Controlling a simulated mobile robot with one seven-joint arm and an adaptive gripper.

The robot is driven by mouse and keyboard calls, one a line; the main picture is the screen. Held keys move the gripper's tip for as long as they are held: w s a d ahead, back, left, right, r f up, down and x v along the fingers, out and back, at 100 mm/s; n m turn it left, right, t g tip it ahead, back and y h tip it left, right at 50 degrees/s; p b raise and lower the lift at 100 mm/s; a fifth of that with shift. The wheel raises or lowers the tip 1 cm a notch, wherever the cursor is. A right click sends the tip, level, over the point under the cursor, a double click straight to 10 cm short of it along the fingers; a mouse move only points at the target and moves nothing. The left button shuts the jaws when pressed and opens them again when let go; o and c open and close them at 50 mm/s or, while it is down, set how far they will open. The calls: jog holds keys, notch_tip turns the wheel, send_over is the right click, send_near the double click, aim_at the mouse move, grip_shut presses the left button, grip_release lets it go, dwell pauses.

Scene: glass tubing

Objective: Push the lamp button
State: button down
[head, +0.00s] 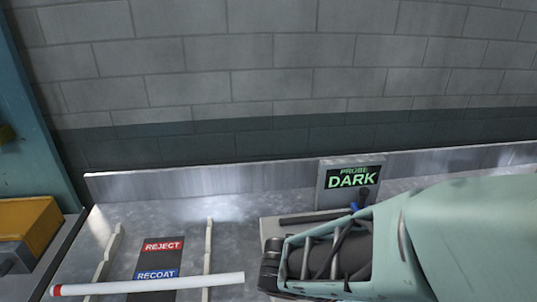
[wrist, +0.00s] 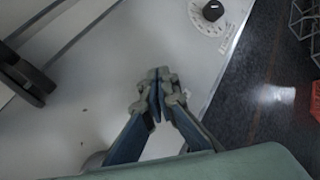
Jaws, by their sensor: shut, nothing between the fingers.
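My gripper (wrist: 157,88) is shut and empty in the wrist view, its blue-sided fingers together over a pale panel (wrist: 75,120). I cannot tell its height above the panel. No lamp button can be made out for certain in either view; my arm and gripper hide part of the bench and panel. A black dial knob (wrist: 213,10) with a marked white scale sits near the panel's right edge, beyond the fingers. In the head view, a grey display (head: 352,180) reads "PROBE DARK" in green, behind my arm.
A white tube (head: 160,285) with a red end lies across the bench front, over a dark strip marked REJECT and RECOAT (head: 160,258). Pale rails (head: 208,245) stand beside the strip. A yellow box (head: 28,225) is at left. A black part (wrist: 25,75) shows left in the wrist view.

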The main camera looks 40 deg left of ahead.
jog(key=shift+d+r, duration=0.2)
notch_tip(320, 180, up, 6)
jog(key=p, duration=0.7)
jog(key=shift+r, duration=0.1)
jog(key=shift+w, duration=0.1)
